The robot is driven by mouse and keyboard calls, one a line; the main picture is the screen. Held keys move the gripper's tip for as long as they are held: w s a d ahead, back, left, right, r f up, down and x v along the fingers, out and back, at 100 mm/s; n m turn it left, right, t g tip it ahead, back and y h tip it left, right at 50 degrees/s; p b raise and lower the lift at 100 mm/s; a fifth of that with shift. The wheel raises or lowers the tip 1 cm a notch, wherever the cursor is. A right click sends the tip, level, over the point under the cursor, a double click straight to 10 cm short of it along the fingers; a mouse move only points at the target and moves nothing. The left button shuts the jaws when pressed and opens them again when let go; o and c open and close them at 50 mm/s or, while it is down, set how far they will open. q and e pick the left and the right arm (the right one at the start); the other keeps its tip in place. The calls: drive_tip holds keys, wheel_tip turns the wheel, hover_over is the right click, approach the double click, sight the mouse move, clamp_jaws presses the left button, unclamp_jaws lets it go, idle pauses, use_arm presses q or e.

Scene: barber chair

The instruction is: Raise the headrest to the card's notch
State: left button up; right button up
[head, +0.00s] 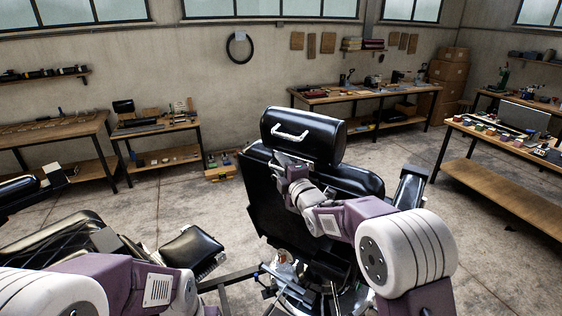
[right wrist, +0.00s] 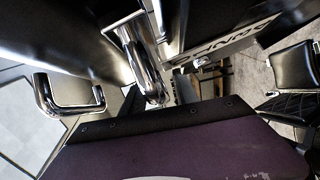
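The black padded headrest (head: 303,135) stands at the top of the barber chair (head: 262,205), with a pale handle (head: 290,132) on its back. In the right wrist view, the handle (right wrist: 70,108) is at the left and a chrome post (right wrist: 145,65) is near the middle. A metal strip with dark marks (right wrist: 225,42) lies to its right. My right gripper (head: 284,165) is just below the headrest, close to the chair's back. Its fingertips are too small or hidden to show their opening. My left arm is at the lower left; its gripper is not visible. I cannot make out the card.
Workbenches with tools stand along the back wall (head: 370,94) and at the right (head: 500,142). A black seat or footrest pad (head: 192,249) is left of the chair. Concrete floor is open between the chair and the benches.

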drive_tip(key=shift+s, duration=0.15)
drive_tip(key=shift+w+a+f, duration=0.1)
drive_tip(key=shift+w, duration=0.1)
clamp_jaws()
